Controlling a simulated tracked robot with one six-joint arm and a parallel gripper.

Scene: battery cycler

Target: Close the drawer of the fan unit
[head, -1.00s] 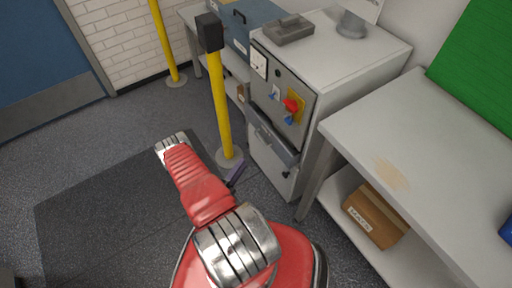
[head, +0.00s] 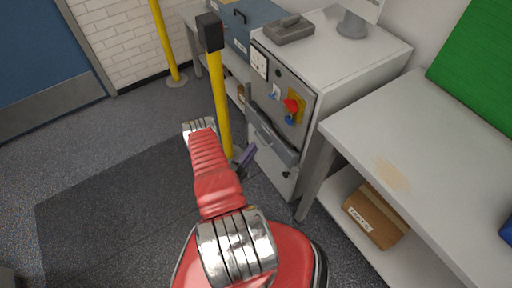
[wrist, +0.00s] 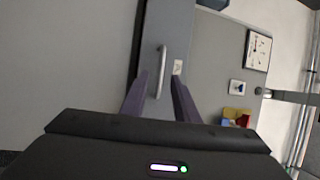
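The fan unit (head: 345,80) is a light grey cabinet right of centre in the head view. Its grey drawer (head: 273,138) stands out a little from the front, below the control panel. My gripper (head: 246,158) is low and just in front of the drawer; its purple fingers are partly hidden by my red arm. In the wrist view, the drawer front (wrist: 151,40) and its pale bar handle (wrist: 160,72) lie ahead. My gripper (wrist: 160,88) is open there, its two fingers apart with the handle between them in the picture. I cannot tell whether they touch.
A yellow post (head: 220,100) stands close left of the fan unit and my arm. A grey workbench (head: 420,130) is at the right, with a cardboard box (head: 374,217) on its lower shelf. A red and yellow switch (head: 294,107) sits above the drawer. Open floor lies left.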

